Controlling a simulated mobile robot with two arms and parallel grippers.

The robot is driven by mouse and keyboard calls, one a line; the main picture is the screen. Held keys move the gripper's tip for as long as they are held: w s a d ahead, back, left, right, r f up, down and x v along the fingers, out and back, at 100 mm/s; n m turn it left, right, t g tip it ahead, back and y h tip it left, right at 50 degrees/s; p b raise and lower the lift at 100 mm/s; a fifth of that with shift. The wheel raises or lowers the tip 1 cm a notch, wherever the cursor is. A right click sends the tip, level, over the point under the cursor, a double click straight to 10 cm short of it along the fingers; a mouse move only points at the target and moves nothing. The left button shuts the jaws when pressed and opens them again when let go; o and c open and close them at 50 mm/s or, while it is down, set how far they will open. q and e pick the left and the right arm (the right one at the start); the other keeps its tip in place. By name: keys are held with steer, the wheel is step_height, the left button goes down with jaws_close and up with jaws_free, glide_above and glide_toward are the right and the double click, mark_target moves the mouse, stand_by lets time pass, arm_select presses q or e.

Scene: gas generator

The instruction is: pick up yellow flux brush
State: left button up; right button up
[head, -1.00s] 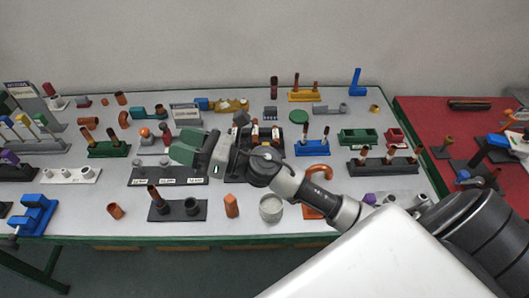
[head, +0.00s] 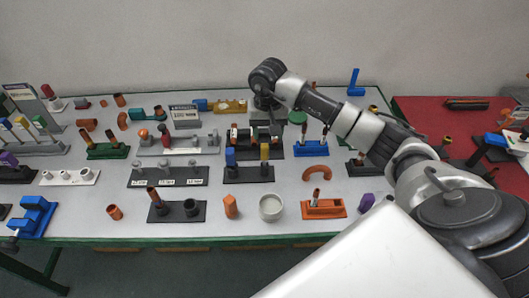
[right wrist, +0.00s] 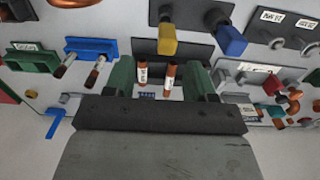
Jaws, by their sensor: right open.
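A yellow-handled piece, which I take for the flux brush (head: 264,152), stands upright beside a blue one (head: 230,157) in a dark holder (head: 248,175) mid-table. It also shows at the top of the right wrist view (right wrist: 167,38), beyond my fingers and apart from them. My right gripper (right wrist: 158,82) is open. Two copper-brown labelled cylinders (right wrist: 168,78) appear between its green fingers; I cannot tell how close they are. In the head view the right hand (head: 266,92) is over the table's back part, its fingers mostly hidden. My left gripper is out of view.
A grey rack (head: 38,149) at the left also holds a yellow-topped tool (head: 40,121). A blue holder (head: 311,149) stands right of the middle. A white cup (head: 271,208) and an orange block (head: 324,209) are near the front. Small bare strips separate the holders.

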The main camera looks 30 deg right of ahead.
mark_target(265, 145)
step_height(265, 145, down, 3)
steer(key=shift+f+p, duration=0.1)
steer(key=shift+p, duration=0.2)
steer(key=f, duration=0.1)
steer(key=f+p, duration=0.1)
steer(key=f, duration=0.1)
steer(key=a+f+p, duration=0.1)
steer(key=f, duration=0.1)
steer(key=shift+w, duration=0.15)
steer(key=shift+d+f, duration=0.1)
steer(key=shift+f, duration=0.1)
steer(key=c, duration=0.9)
